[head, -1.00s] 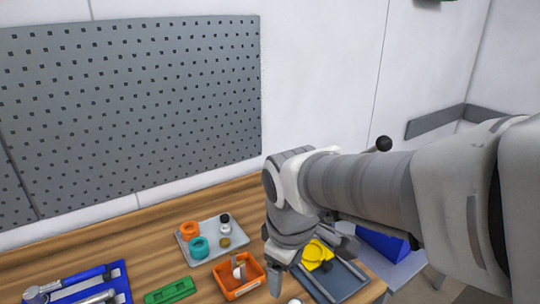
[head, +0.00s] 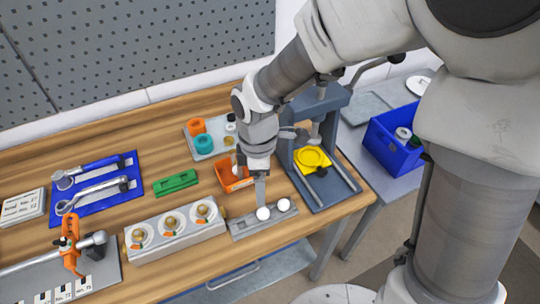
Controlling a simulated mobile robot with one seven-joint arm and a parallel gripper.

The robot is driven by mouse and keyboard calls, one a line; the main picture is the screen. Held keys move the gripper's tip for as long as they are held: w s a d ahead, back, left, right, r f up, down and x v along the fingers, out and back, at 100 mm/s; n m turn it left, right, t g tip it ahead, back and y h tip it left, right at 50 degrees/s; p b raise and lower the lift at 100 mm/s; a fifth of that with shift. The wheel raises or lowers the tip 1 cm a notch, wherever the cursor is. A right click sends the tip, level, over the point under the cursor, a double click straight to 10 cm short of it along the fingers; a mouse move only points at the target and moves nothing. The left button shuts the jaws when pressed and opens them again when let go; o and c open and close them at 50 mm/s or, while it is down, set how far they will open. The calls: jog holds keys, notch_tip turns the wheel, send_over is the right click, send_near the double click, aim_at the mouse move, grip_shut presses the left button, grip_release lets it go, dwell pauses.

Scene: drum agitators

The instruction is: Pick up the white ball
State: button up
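Two white balls sit on a small grey holder near the table's front edge in the head view: the left ball (head: 263,214) and the right ball (head: 284,205). The grey holder (head: 240,228) is long and low. My gripper (head: 261,203) points down at the left ball, with its fingertip end right at or just behind the ball's top. Only one finger shows clearly, so I cannot tell whether it is open or touches the ball. The right ball is clear of the gripper.
An orange bin (head: 238,184) stands close behind my gripper. A grey press (head: 328,185) with a yellow part (head: 312,158) stands to the right. A grey block with several round dials (head: 172,223) lies left of the holder. A blue bin (head: 388,150) is at the far right.

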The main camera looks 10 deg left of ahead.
aim_at(263, 210)
jog(key=f, duration=1.2)
jog(key=shift+w+d+f, duration=0.1)
jog(key=shift+w+d, duration=0.05)
jog(key=shift+d, duration=0.05)
grip_shut()
